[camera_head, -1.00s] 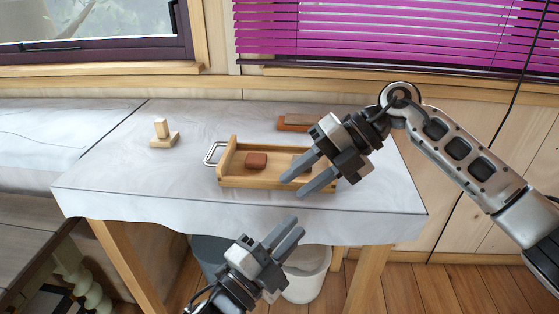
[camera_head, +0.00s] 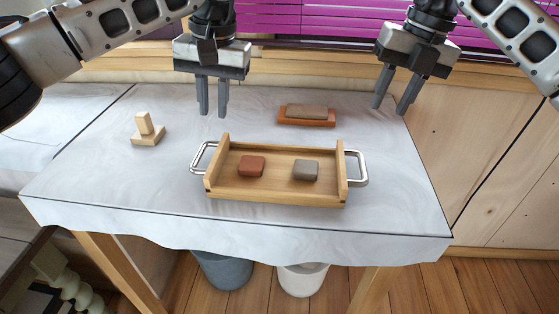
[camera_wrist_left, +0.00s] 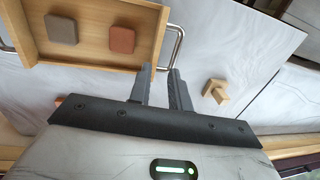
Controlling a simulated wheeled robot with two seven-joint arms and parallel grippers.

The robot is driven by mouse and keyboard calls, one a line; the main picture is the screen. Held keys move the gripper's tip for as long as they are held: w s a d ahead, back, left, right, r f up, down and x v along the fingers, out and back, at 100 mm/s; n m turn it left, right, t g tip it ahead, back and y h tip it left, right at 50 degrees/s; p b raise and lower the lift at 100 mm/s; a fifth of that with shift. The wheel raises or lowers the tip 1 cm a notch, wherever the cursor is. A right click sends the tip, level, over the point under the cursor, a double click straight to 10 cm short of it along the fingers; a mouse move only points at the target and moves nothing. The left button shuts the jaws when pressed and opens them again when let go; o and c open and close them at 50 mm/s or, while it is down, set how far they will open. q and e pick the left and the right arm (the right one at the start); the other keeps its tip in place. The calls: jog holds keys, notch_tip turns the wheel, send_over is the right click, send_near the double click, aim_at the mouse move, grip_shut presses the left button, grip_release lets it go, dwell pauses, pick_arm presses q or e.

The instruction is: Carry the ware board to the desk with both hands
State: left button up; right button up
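The ware board (camera_head: 276,188) is a wooden tray with raised sides and a metal loop handle at each end. It rests on the cloth-covered table and holds a red-brown block (camera_head: 251,166) and a grey block (camera_head: 305,170). My left gripper (camera_head: 213,112) is open and empty, above and behind the board's left end. The left wrist view shows its fingers (camera_wrist_left: 160,85) apart, near the board (camera_wrist_left: 100,62) and one metal handle (camera_wrist_left: 177,45). My right gripper (camera_head: 393,106) is open and empty, behind and to the right of the board's right handle (camera_head: 357,168).
A stepped wooden piece (camera_head: 147,130) stands at the table's left, and an orange-brown slab with a greyish block on it (camera_head: 307,115) lies behind the board. Two buckets, dark (camera_head: 222,268) and white (camera_head: 302,278), stand under the table (camera_head: 340,225). The table's front is clear.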

aim_at(198, 155)
pick_arm(q)
jog(key=shift+w+a+r+y, duration=0.15)
jog(key=shift+a+r+y, duration=0.1)
jog(key=shift+a+r, duration=0.3)
jog(key=shift+w+a+r+y, duration=0.15)
jog(key=shift+a+r+y, duration=0.1)
jog(key=shift+a+r, duration=0.3)
pick_arm(e)
jog(key=shift+w+d+r, duration=0.1)
jog(key=shift+d+r, duration=0.1)
jog(key=shift+d, duration=0.1)
